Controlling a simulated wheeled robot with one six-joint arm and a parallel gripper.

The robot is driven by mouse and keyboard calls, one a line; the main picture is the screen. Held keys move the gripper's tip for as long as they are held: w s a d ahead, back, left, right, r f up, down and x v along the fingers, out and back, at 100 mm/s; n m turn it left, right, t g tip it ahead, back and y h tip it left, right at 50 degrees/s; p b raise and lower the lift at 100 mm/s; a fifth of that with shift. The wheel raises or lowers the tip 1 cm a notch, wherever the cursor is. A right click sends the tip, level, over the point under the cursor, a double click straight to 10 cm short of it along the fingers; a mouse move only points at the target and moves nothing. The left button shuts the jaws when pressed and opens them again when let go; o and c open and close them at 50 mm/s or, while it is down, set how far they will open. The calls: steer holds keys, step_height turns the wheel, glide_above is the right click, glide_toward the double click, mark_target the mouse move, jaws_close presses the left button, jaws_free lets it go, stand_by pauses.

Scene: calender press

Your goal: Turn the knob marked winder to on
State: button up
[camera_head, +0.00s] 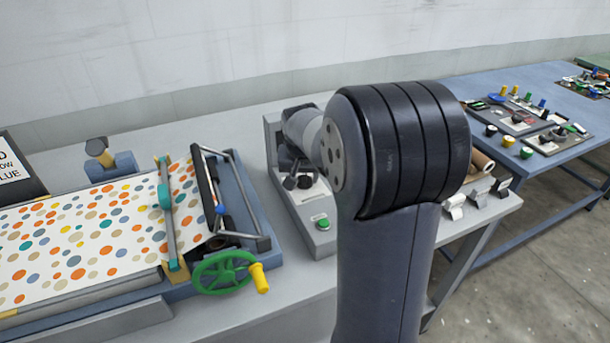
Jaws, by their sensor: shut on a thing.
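A grey control box (314,242) stands on the bench in the middle of the view. It has a pale plate with a dark knob (305,182) on it and a green button (322,224) nearer to me. My gripper (299,180) reaches down to the plate from above and is shut on the dark knob. My arm covers the right side of the box. The knob's marking and the way it points are too small and too covered to read.
Left is the press with a dotted sheet (80,235), a green handwheel (225,272) with a yellow handle, and a metal frame (240,190). A blue table (480,90) with panels stands behind right.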

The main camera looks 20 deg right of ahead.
steer(key=m+h+b, duration=0.1)
steer(key=m, duration=0.2)
steer(key=shift+w+a+m+g, duration=0.1)
steer(key=shift+a+m+g, duration=0.05)
steer(key=shift+m+g, duration=0.2)
steer(key=shift+m+g+h+b, duration=0.4)
steer(key=shift+m+g+h, duration=0.15)
steer(key=shift+m, duration=1)
steer(key=o, duration=1)
steer(key=v, duration=1)
steer(key=shift+a+r, duration=0.1)
steer(key=shift+r, duration=0.3)
steer(key=shift+f, duration=0.1)
